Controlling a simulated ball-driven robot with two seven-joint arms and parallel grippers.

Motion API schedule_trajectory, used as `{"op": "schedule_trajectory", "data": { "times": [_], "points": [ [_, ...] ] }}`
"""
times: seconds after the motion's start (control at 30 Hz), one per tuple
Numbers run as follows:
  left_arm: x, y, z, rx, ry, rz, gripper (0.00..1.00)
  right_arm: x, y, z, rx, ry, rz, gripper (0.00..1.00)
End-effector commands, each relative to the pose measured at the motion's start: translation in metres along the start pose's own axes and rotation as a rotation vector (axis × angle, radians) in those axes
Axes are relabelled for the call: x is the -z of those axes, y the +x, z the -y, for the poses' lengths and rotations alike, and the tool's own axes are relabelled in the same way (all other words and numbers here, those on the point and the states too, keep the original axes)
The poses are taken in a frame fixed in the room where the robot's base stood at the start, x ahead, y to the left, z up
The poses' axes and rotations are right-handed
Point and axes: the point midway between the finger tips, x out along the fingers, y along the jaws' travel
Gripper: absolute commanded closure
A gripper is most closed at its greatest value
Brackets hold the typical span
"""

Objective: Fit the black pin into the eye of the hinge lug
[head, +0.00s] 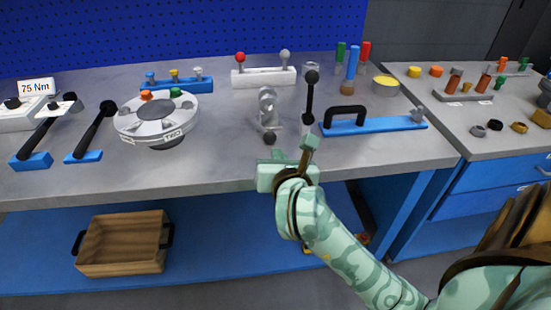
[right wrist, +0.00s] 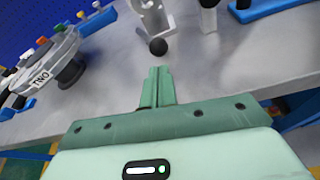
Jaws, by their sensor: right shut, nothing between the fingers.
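The grey hinge lug (head: 267,101) stands upright on the bench near its middle, with a round eye near its top. Its lower part also shows at the top of the right wrist view (right wrist: 151,14). A black rounded end (head: 269,138), which looks like the black pin, sits low at the lug's front; it also shows in the right wrist view (right wrist: 158,46). I cannot tell whether it touches the lug. My right gripper (head: 306,147) is at the bench's front edge, short of the black end. Its fingers (right wrist: 157,80) are together and empty. My left gripper is out of view.
A round white fixture (head: 157,128) stands left of the lug. A black-knobbed lever (head: 310,95) and a blue base with a black handle (head: 375,124) stand close on the right. Bare bench top (head: 215,160) lies front left of the lug.

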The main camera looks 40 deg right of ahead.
Motion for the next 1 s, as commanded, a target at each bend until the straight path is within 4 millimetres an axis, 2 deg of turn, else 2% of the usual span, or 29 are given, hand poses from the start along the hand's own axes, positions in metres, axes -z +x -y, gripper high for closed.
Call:
{"op": "schedule_trajectory", "data": {
  "times": [0.23, 0.4, 0.6, 1.0],
  "points": [
    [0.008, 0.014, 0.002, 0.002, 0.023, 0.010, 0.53, 0.004, 0.033, 0.001, 0.002, -0.003, 0.001, 1.00],
    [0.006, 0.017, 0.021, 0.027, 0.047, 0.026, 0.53, 0.003, 0.050, 0.001, 0.002, -0.004, 0.002, 1.00],
    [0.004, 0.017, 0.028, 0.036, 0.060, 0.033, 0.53, 0.000, 0.056, 0.000, 0.002, -0.004, 0.002, 1.00],
    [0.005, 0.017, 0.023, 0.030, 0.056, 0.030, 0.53, -0.001, 0.057, 0.000, 0.001, -0.005, 0.004, 1.00]
  ]
}}
